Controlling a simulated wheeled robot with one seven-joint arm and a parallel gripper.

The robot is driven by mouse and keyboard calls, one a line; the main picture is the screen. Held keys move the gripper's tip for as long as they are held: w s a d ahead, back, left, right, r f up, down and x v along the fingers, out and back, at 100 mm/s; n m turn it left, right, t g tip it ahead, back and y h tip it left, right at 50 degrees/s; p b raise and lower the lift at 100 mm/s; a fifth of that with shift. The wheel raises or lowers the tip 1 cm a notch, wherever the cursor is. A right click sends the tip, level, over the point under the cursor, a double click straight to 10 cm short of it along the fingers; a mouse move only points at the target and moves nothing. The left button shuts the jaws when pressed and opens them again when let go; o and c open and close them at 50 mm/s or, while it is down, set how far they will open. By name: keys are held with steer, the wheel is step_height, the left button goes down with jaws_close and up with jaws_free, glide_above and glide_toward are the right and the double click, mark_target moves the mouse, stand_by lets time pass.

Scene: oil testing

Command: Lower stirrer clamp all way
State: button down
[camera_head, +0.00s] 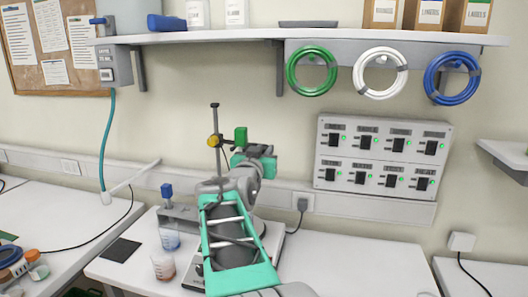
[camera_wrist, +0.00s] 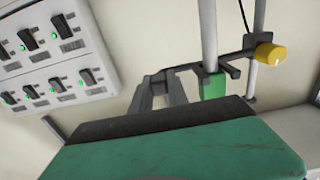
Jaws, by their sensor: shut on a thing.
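The stirrer clamp shows in the wrist view as a dark bar (camera_wrist: 232,68) with a yellow knob (camera_wrist: 268,53), joined to an upright stand rod (camera_wrist: 256,20). The knob (camera_head: 213,141) and rod (camera_head: 215,115) also show in the head view. A green block (camera_head: 240,137) sits beside the rod; it shows in the wrist view (camera_wrist: 210,87) on a pale shaft. My gripper (camera_head: 250,160) is at clamp height, right of the rod. In the wrist view its grey fingers (camera_wrist: 163,88) are shut at the clamp's end; their exact contact is partly hidden.
A pale apparatus base (camera_head: 195,278) lies under my arm. A switch panel (camera_head: 382,155) is on the wall to the right, and a shelf (camera_head: 200,38) is above. The bench right of my arm is clear.

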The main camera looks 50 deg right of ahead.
steer(key=shift+f, duration=0.1)
stand_by(0.4)
step_height(320, 180, down, 15)
steer(key=b, duration=1.5)
steer(key=shift+r, duration=0.2)
steer(key=c, duration=1.6)
jaws_free()
steer(key=o, duration=0.3)
steer(key=shift+r, duration=0.1)
steer(key=b+v, duration=0.1)
steer(key=v, duration=0.6)
steer(key=shift+s+a, duration=0.2)
steer(key=shift+a, duration=0.2)
